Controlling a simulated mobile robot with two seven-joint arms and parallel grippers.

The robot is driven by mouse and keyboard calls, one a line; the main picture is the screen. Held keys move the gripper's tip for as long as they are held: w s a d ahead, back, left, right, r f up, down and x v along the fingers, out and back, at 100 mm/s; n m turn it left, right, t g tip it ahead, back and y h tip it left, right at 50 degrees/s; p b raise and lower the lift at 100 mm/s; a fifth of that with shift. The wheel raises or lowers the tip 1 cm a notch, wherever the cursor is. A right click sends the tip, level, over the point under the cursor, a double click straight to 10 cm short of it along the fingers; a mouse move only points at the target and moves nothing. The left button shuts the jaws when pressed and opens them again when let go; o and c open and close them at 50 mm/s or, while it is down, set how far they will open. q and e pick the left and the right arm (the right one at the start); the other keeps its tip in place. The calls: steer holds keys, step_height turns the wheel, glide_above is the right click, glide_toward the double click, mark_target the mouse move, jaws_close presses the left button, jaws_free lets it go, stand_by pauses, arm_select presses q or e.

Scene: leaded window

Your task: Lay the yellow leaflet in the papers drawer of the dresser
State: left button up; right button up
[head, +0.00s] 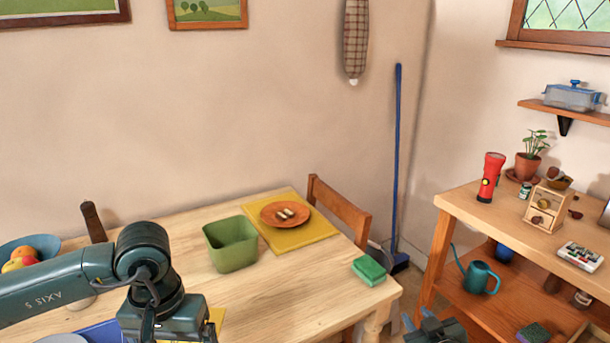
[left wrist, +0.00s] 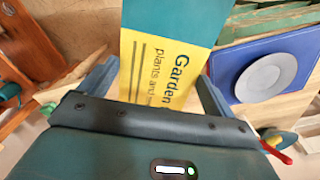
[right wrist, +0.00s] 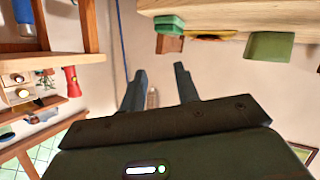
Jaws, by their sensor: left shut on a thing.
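The yellow leaflet (left wrist: 155,68), with a teal band and the words "Garden plants", lies between the fingers of my left gripper (left wrist: 158,82) in the left wrist view. My left gripper is shut on it. In the head view a yellow edge of the leaflet (head: 217,317) shows beside my left wrist, over the table; the fingers are hidden there. My right gripper (right wrist: 160,82) is open and empty in the right wrist view, and shows at the bottom edge of the head view (head: 437,329). I cannot pick out the dresser's papers drawer; reddish-brown wooden furniture (left wrist: 40,50) shows at the left wrist view's left.
The dining table (head: 300,290) holds a green bin (head: 231,245), a yellow mat (head: 310,236) with an orange plate (head: 284,214), and a green sponge (head: 369,270). A chair (head: 340,212) stands behind it. A wooden shelf unit (head: 478,222) with small items stands at right.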

arm_select(q)
steer(key=shift+r, duration=0.1)
arm_select(e)
steer(key=s+a+f+g+y, duration=0.1)
steer(key=s+a+f, duration=0.3)
steer(key=s, duration=0.8)
steer(key=s+a+f+m+g+y, duration=0.1)
steer(key=s+a, duration=0.5)
steer(key=s, duration=0.6)
step_height(320, 180, down, 3)
steer(key=shift+s+r+g, duration=0.15)
steer(key=shift+s+g, duration=0.2)
steer(key=shift+g, duration=0.45)
